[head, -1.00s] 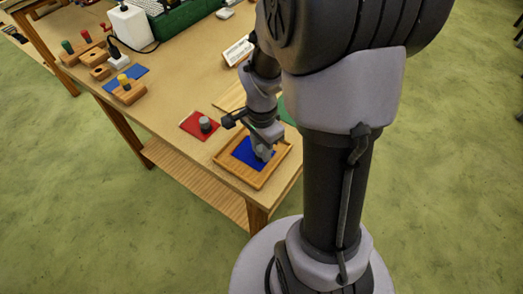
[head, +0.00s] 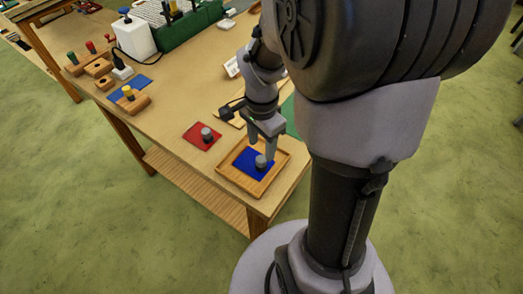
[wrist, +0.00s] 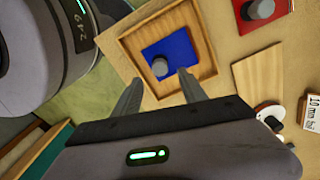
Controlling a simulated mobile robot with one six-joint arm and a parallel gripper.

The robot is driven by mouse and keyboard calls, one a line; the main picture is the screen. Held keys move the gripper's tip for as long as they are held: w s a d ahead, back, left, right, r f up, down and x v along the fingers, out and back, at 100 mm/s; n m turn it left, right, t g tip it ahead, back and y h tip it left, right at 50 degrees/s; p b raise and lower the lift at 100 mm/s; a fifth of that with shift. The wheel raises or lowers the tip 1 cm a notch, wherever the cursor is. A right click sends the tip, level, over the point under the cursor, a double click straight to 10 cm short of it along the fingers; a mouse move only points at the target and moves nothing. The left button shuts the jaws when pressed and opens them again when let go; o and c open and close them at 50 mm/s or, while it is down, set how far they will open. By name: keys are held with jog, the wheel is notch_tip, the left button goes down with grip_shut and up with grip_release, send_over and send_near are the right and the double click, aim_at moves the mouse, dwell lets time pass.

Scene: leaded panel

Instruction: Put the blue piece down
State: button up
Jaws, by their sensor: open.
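The blue piece (head: 248,165) is a flat blue square with a grey knob (head: 261,161). It lies inside a shallow wooden tray (head: 283,163) near the table's front corner.
A red square with a grey knob (head: 202,135) lies left of the tray. A bare wooden board (wrist: 258,81) and a white card (wrist: 310,112) are beside it. Wooden knob blocks (head: 128,100), a white box (head: 137,38) and a green case (head: 187,32) stand farther back.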

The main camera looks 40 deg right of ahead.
jog(key=s+a+r+n+t+p, duration=0.1)
jog(key=s+a+r+n+t, duration=0.2)
jog(key=a+r+n, duration=0.75)
jog(key=s+a+r+n+t+y, duration=0.2)
jog(key=s+a+r+t, duration=0.1)
jog(key=s+a+r, duration=0.25)
jog(key=f+b, duration=0.4)
jog(key=shift+s+d, duration=0.1)
jog(key=shift+d, duration=0.1)
